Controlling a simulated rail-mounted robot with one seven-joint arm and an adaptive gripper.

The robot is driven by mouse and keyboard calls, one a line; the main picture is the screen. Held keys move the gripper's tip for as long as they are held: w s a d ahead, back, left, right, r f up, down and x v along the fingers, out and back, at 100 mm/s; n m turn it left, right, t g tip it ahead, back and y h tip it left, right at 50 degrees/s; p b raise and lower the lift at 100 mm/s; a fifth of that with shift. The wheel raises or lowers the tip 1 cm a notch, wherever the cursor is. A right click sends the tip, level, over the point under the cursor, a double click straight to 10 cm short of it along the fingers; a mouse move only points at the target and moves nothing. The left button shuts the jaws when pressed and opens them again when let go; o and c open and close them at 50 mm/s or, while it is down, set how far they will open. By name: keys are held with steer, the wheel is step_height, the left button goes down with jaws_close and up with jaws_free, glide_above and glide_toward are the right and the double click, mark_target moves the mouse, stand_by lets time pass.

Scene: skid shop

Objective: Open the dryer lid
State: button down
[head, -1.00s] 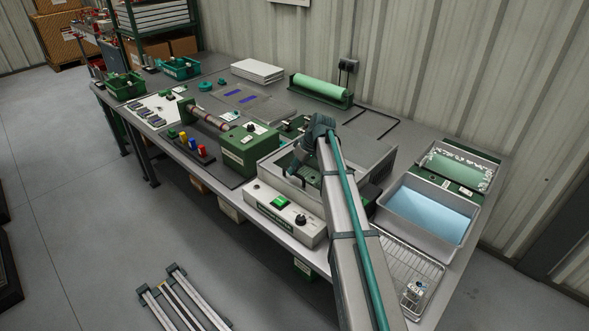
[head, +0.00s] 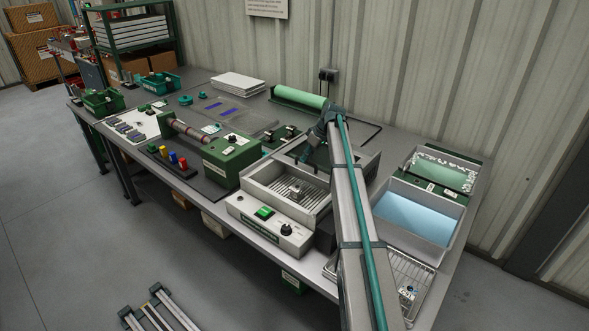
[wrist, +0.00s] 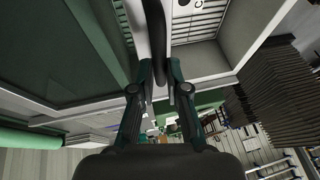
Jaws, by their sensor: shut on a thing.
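The dryer (head: 262,193) is a grey metal box with a slatted rack inside, and its front panel (head: 268,226) has a green switch and black knob. Its lid (head: 368,164), a grey frame around a dark pane, is raised and tilted back behind the box in the head view. The pane fills the left of the wrist view (wrist: 45,55). My gripper (head: 306,156) is at the lid, partly hidden by my arm. A small metal part (head: 296,191) sits on the rack.
A green machine (head: 232,160) with a roller stands left of the dryer. A tray of blue liquid (head: 415,218) and a wire rack (head: 412,275) are at the right. A green roll (head: 298,98) lies behind, near the wall.

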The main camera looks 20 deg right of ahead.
steer(key=w+d, duration=0.1)
steer(key=d, duration=0.1)
steer(key=w+d, duration=0.1)
steer(key=shift+w+d, duration=0.2)
steer(key=shift+d, duration=0.15)
steer(key=c, duration=1.2)
jaws_free()
steer(key=v, duration=1.2)
